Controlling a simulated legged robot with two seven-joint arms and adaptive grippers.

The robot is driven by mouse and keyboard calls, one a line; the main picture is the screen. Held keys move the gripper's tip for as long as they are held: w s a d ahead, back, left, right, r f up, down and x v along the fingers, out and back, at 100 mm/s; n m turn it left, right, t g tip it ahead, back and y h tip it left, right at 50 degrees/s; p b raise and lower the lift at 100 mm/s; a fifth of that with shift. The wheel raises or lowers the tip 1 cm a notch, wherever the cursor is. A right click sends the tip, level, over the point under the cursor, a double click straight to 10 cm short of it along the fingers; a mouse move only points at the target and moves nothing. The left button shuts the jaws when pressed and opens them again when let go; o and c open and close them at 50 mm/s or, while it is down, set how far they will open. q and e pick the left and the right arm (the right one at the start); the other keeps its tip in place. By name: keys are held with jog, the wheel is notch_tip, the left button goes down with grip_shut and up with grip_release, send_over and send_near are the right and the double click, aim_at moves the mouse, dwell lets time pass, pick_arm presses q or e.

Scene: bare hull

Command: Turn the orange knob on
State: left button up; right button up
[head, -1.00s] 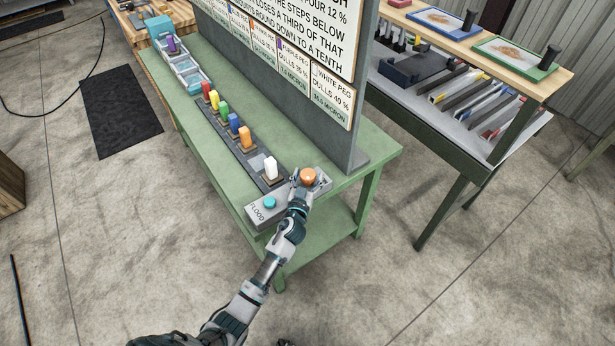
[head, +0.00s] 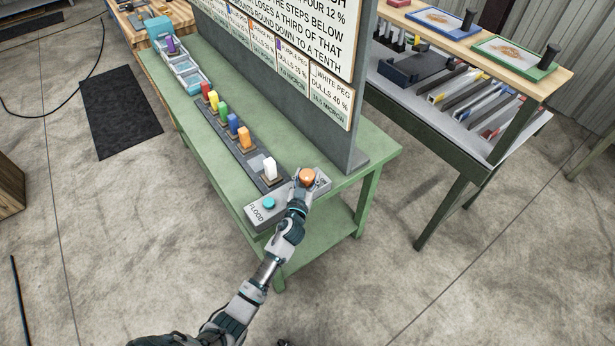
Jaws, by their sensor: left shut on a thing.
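The orange knob (head: 307,175) sits on the right end of a grey control box (head: 262,214) at the near end of the green table. The box also carries a teal button (head: 269,203) and the label FLOOD. My left gripper (head: 303,183) is at the orange knob and shut on it, its fingers partly hiding the knob's near side. The knob's pointer or mark cannot be made out. My right gripper is not in view.
A white peg (head: 270,168) and several coloured pegs stand in a dark rack (head: 226,141) behind the box. An upright sign board (head: 300,75) rises along the table's right side. Concrete floor is clear at the front and right.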

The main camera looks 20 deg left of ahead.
pick_arm(q)
jog(key=shift+f, duration=0.2)
jog(key=o, duration=0.9)
jog(key=shift+s, duration=0.1)
jog(key=shift+c, duration=0.2)
jog(key=o, duration=0.3)
jog(key=shift+r, duration=0.15)
jog(key=s, duration=1.2)
jog(key=shift+d, duration=0.3)
